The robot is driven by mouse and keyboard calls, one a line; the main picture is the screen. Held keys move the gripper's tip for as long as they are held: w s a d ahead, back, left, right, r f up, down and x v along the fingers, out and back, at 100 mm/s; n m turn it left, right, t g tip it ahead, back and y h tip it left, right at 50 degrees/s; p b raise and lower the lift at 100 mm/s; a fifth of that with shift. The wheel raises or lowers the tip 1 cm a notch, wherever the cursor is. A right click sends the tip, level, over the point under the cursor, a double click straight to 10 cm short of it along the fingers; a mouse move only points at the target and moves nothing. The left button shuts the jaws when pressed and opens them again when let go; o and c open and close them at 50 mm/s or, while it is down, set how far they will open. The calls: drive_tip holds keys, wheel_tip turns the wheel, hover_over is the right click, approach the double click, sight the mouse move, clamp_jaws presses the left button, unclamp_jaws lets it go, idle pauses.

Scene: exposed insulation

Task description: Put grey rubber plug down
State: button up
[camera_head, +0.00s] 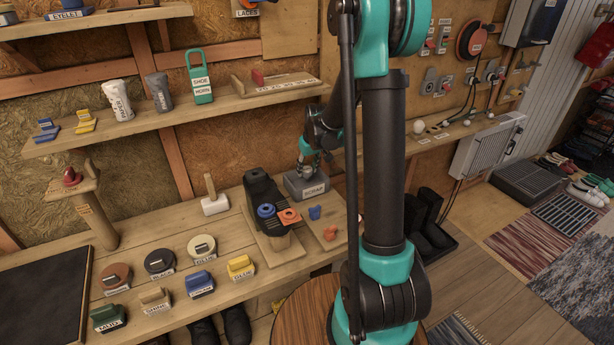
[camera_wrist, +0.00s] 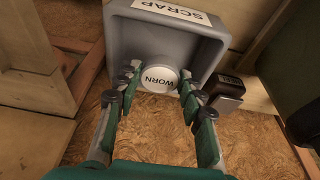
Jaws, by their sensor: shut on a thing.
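A round grey plug with a pale face marked WORN (camera_wrist: 159,76) sits between the two fingertips of my gripper (camera_wrist: 158,82) in the wrist view. The fingers are closed on its sides. Behind it is the grey bin marked SCRAP (camera_wrist: 120,38), and the plug overlaps the bin's opening near one wall. I cannot tell whether the plug touches the bin's floor. In the head view my gripper (camera_head: 307,168) reaches down at the SCRAP bin (camera_head: 312,191) at the back of the bench; the plug is hard to make out there.
A mallet (camera_head: 213,196) and several labelled brushes lie farther left. A dark block (camera_wrist: 224,88) is beside the bin in the wrist view. A shelf runs above.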

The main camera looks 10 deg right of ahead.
sight(308, 171)
drive_tip(key=shift+s+x, duration=0.2)
drive_tip(key=shift+x, duration=0.75)
drive_tip(key=shift+s+x, duration=0.15)
drive_tip(key=shift+x, duration=0.75)
drive_tip(key=shift+d+f, duration=0.1)
drive_tip(key=shift+f, duration=0.1)
drive_tip(key=o, duration=1.3)
drive_tip(key=v, duration=1.2)
drive_tip(key=s+d+f+m, duration=0.1)
drive_tip(key=s+d+f, duration=0.1)
drive_tip(key=s, duration=1.1)
drive_tip(key=s+d+f+m+t+h, duration=0.1)
drive_tip(key=s+f+m, duration=0.1)
drive_tip(key=s, duration=1.1)
drive_tip(key=shift+s+d+f+m, duration=0.3)
drive_tip(key=shift+d+f, duration=0.1)
drive_tip(key=shift+f, duration=0.3)
